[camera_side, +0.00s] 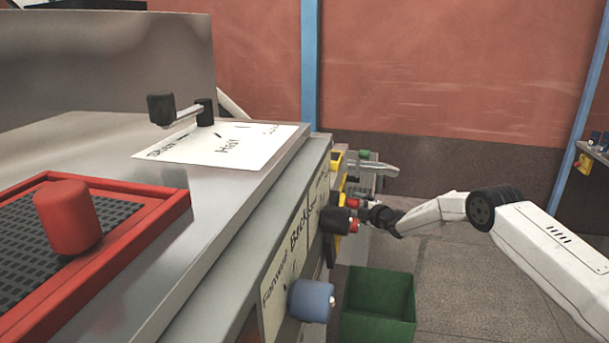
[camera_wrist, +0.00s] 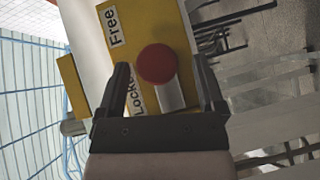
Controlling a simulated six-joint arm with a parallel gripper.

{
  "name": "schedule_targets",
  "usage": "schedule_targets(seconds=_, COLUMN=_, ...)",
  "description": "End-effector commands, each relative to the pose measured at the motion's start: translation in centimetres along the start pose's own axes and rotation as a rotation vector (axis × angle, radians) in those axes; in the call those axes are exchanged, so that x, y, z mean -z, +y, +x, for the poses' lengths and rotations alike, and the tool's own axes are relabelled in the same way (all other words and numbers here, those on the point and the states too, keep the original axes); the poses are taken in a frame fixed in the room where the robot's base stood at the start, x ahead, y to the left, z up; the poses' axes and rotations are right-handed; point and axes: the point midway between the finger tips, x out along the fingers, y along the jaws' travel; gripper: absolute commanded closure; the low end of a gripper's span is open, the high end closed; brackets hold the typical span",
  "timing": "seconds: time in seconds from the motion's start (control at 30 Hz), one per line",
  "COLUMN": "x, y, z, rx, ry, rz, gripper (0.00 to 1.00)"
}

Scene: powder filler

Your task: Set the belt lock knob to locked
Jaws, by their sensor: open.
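The belt lock knob has a round red end (camera_wrist: 157,64) and a pale grey shaft (camera_wrist: 172,97) in the wrist view. It stands in front of a yellow plate (camera_wrist: 155,22) with a "Free" label (camera_wrist: 113,28) and a "Locked" label (camera_wrist: 138,95), the latter partly hidden by a finger. My gripper (camera_wrist: 163,70) is open, with one finger on each side of the red end and gaps visible. I cannot tell which label the knob is set to. In the side view my gripper (camera_side: 372,216) is at the machine's far side, by small red parts (camera_side: 353,203).
The machine top carries a black-handled lever (camera_side: 180,113) on a white label sheet, and a red-framed grate (camera_side: 30,290) with a red knob (camera_side: 67,218). A blue-grey knob (camera_side: 310,301) and a black knob (camera_side: 334,220) stick out from the front. A green bin (camera_side: 378,325) stands below.

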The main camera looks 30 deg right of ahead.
Motion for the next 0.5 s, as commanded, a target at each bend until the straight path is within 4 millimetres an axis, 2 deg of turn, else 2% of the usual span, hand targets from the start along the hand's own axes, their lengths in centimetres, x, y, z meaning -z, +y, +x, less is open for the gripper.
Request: schedule_targets(seconds=0.5, x=0.1, y=0.0, z=-3.6, rx=0.0, ry=0.0, rz=0.0, gripper=0.13)
